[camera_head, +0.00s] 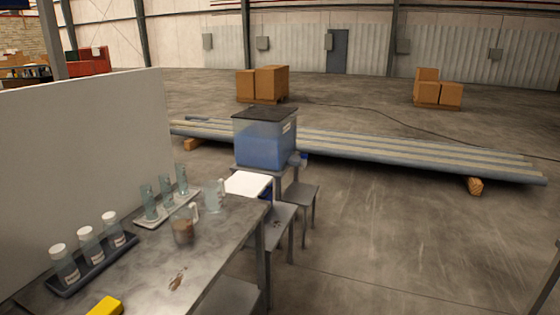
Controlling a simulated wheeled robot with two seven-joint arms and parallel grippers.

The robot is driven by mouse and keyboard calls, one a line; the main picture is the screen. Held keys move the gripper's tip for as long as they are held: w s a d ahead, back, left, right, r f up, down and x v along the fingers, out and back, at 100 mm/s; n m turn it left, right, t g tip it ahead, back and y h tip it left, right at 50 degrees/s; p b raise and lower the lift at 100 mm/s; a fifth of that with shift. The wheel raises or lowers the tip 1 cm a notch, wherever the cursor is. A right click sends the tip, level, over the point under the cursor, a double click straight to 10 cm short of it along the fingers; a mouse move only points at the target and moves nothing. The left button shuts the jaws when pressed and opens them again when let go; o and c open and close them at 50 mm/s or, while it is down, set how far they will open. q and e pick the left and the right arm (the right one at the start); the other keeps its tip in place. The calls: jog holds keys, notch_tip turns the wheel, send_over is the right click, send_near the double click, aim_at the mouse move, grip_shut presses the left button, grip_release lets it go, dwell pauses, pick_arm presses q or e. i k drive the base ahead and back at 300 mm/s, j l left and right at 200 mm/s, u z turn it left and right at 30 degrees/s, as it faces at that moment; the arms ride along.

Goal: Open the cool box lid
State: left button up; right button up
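A small box with a flat white lid (248,183) and a blue side (267,194) stands just beyond the far right end of the bench; it looks like the cool box. Its lid lies flat and looks closed. Most of its body is hidden behind the bench, and no handle or latch can be made out. Neither of my grippers is in view.
A clear tank (264,148) of blue liquid with a dark lid stands behind the box. Stools (300,196) stand beside it. The grey bench (216,236) holds capped bottles (88,243), cylinders (166,192) and beakers (183,230). Floor to the right is clear up to the pipes (400,158).

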aim_at(252, 184)
jog(key=i+l+z, duration=0.25)
jog(key=i, duration=0.8)
jog(key=i+l+z, duration=0.1)
jog(key=i+z, duration=0.15)
jog(key=i, duration=0.8)
